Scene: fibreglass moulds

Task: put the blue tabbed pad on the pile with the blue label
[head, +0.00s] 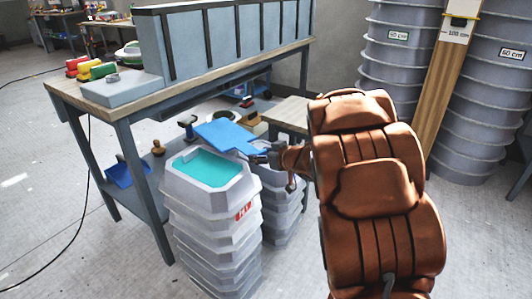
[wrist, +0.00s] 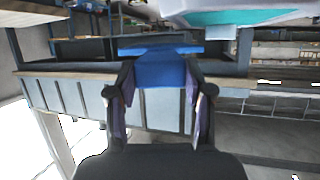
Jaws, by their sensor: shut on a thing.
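My gripper (head: 262,157) is shut on the blue tabbed pad (head: 226,136). The pad is held roughly flat, above and behind the front pile in the head view. In the wrist view the pad (wrist: 160,68) sits between the two fingers of my gripper (wrist: 160,92). The front pile (head: 212,222) of grey-white moulds has a red label (head: 243,211) and a teal surface (head: 198,168) in its top. A second pile (head: 284,205) stands behind it to the right, partly hidden by the pad, my gripper and the front pile. I see no blue label.
A workbench (head: 210,69) with a lower shelf stands behind the piles. A blue bin (head: 126,171) is at the shelf's left end. Tall grey ribbed stacks (head: 400,45) and a wooden measuring board (head: 443,85) stand at right. Floor at the front left is clear except for a cable.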

